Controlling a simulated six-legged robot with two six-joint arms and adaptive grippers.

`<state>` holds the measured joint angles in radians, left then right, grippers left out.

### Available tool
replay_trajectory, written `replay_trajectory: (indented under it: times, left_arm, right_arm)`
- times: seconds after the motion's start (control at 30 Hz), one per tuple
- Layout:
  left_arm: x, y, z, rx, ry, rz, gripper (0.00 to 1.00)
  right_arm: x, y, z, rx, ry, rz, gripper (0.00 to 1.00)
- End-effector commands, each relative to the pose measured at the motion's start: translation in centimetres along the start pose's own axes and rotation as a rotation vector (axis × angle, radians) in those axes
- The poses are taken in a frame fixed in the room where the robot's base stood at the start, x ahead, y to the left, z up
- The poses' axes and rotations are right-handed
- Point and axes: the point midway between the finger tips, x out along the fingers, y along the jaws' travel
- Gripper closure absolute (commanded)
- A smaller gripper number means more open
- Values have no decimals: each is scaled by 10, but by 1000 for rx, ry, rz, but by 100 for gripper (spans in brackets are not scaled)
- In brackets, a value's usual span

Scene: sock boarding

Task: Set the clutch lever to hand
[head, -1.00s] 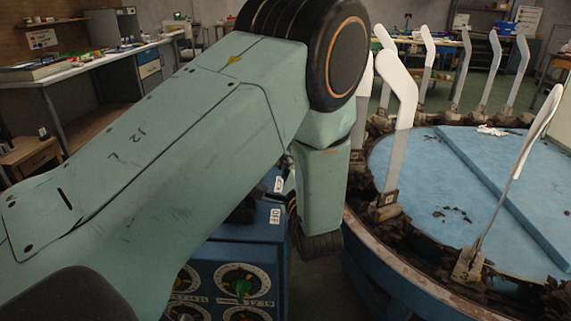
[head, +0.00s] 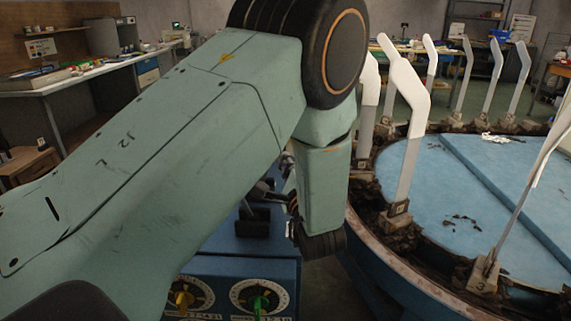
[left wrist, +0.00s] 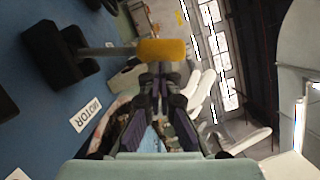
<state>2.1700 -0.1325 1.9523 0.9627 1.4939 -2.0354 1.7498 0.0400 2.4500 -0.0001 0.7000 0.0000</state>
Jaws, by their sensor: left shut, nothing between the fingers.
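The clutch lever has a yellow grip (left wrist: 163,50) on a grey rod (left wrist: 110,52) that comes out of a black pivot block (left wrist: 55,52) on a blue panel, in the left wrist view. A white label (left wrist: 86,113) reading MOTOR lies on the panel below it. My left gripper (left wrist: 161,72) is shut and empty, its tips just beside the yellow grip; I cannot tell whether they touch. In the head view, my own arm hides most of that gripper and the lever. The blue control box (head: 240,268) shows below the arm. My right gripper is not in view.
A round machine with a blue top (head: 430,185) and several upright white sock forms (head: 408,90) stands close on the right. A workbench (head: 85,75) stands behind left.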

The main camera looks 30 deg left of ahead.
Motion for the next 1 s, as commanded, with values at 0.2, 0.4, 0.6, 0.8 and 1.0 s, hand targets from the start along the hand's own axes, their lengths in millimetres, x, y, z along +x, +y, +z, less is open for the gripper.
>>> replay_trajectory:
  times: [0.2,0.4,0.6,0.8,1.0]
  left_arm:
    - [0,-1,-1,1,0,0,100]
    - [1,0,0,0,0,1,100]
    - [2,-2,3,-24,0,10,100]
    - [3,-2,6,-58,1,20,100]
    - [4,-3,11,-87,1,30,100]
  right_arm:
    - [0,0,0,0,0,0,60]
    - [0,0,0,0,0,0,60]
    - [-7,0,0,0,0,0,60]
    - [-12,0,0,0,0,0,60]
    - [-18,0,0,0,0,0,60]
